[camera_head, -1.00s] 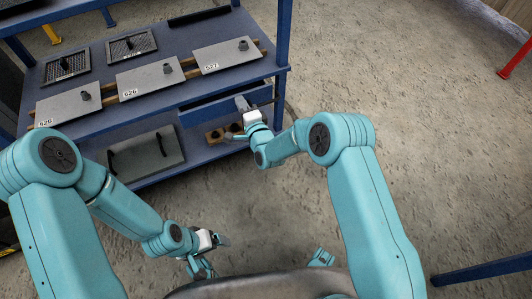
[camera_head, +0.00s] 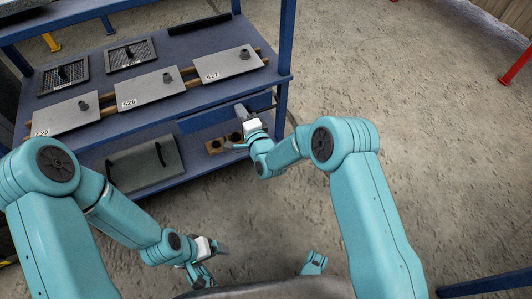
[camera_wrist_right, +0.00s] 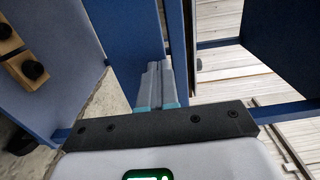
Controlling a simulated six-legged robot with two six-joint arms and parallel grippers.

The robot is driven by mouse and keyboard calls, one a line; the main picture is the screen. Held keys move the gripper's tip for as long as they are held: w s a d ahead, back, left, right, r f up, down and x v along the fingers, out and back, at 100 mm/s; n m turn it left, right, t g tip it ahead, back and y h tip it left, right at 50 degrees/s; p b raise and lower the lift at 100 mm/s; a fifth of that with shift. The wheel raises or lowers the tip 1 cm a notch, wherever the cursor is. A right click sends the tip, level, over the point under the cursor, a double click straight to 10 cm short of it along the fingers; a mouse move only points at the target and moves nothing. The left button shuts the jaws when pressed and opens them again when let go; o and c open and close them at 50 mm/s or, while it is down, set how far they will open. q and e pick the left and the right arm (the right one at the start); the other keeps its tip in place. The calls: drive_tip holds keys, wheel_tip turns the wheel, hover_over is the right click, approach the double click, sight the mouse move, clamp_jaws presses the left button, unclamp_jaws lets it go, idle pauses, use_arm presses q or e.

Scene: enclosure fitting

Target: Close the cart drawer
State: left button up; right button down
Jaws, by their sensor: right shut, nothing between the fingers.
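The blue cart drawer (camera_head: 205,119) is under the right part of the cart's worktop in the head view. Its front sits close under the worktop edge, and no open interior shows above it. I cannot tell whether it is fully flush. My right gripper (camera_head: 241,110) is shut and empty, at the right half of the drawer front. In the right wrist view, its closed fingers (camera_wrist_right: 154,72) point at the blue drawer front (camera_wrist_right: 125,40) and appear at or very near it. My left gripper (camera_head: 222,248) hangs low over the floor, away from the cart; its jaw state is unclear.
The blue cart worktop (camera_head: 105,85) carries grey plates labelled 525, 526 and 527 and two dark grilles. The lower shelf holds a grey panel (camera_head: 140,165) with handles and a wooden block (camera_head: 216,146) with dark knobs. A blue cart post (camera_head: 283,60) stands right of the drawer.

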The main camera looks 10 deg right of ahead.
drive_tip(key=p+v, duration=0.3)
drive_tip(key=v, duration=1.2)
drive_tip(key=d+r+m+h, duration=0.1)
drive_tip(key=d+r+h, duration=0.1)
drive_tip(key=d, duration=0.5)
drive_tip(key=s+d+f+n+g, duration=0.3)
drive_tip(key=s+f+n+g, duration=0.3)
drive_tip(key=s+f+g, duration=0.5)
drive_tip(key=s+a+f+n+g, duration=0.25)
drive_tip(key=s+n+g, duration=0.3)
drive_tip(key=s, duration=0.65)
wheel_tip(320, 180, up, 29)
drive_tip(key=s+n+p, duration=0.1)
drive_tip(key=n+p, duration=0.1)
drive_tip(key=p, duration=2.7)
drive_tip(key=shift+s+f, duration=0.25)
drive_tip(key=shift+s, duration=0.1)
